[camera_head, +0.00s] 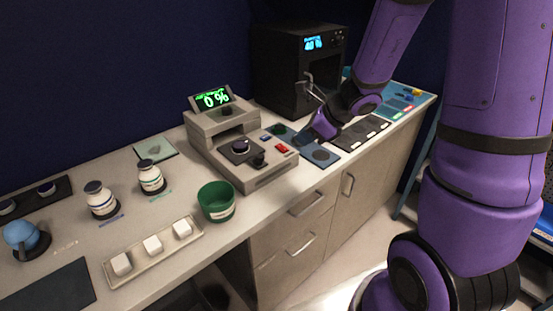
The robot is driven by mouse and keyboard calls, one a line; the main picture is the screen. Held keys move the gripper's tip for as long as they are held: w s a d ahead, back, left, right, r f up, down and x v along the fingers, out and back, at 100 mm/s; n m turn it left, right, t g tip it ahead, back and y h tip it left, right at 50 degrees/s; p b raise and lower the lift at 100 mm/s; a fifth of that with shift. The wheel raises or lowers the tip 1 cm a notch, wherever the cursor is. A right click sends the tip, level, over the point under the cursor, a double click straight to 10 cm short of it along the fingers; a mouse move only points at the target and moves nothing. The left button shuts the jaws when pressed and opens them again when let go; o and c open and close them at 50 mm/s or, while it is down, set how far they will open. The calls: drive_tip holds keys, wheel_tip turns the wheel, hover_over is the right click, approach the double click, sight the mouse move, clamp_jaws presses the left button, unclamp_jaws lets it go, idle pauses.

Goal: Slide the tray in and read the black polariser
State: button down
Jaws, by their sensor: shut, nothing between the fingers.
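A beige instrument (196,137) stands mid-counter with a green display (212,99) reading 0 %. Its low front part, apparently the tray, sticks out toward the counter's front edge. A dark round disc (240,147) with a light spot sits there, and a small black knob (260,160) stands in front of it. I cannot tell for certain whether the disc is the black polariser. My gripper (305,140) is shut and empty, low over the blue-grey mats to the right of the instrument. My wrist hides part of its fingers.
A black oven-like box (285,75) with a blue display stands behind my gripper. A green cup (217,202), a rack with white cubes (152,246), two jars (150,178) and a blue round vessel (20,236) stand on the left. The counter's front edge runs close by.

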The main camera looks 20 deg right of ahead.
drive_tip(key=f, duration=0.1)
approach(262, 161)
drive_tip(key=d+f+x, duration=0.1)
drive_tip(key=x, duration=0.4)
drive_tip(key=shift+w+a+r+m, duration=0.1)
drive_tip(key=shift+a+r+m, duration=0.1)
drive_tip(key=shift+a+m, duration=0.3)
drive_tip(key=shift+a, duration=0.1)
drive_tip(key=w+a, duration=0.1)
drive_tip(key=w, duration=0.4)
drive_tip(key=w+a, duration=0.2)
drive_tip(key=w, duration=0.3)
drive_tip(key=w+a, duration=0.1)
drive_tip(key=w, duration=0.4)
drive_tip(key=shift+a, duration=0.4)
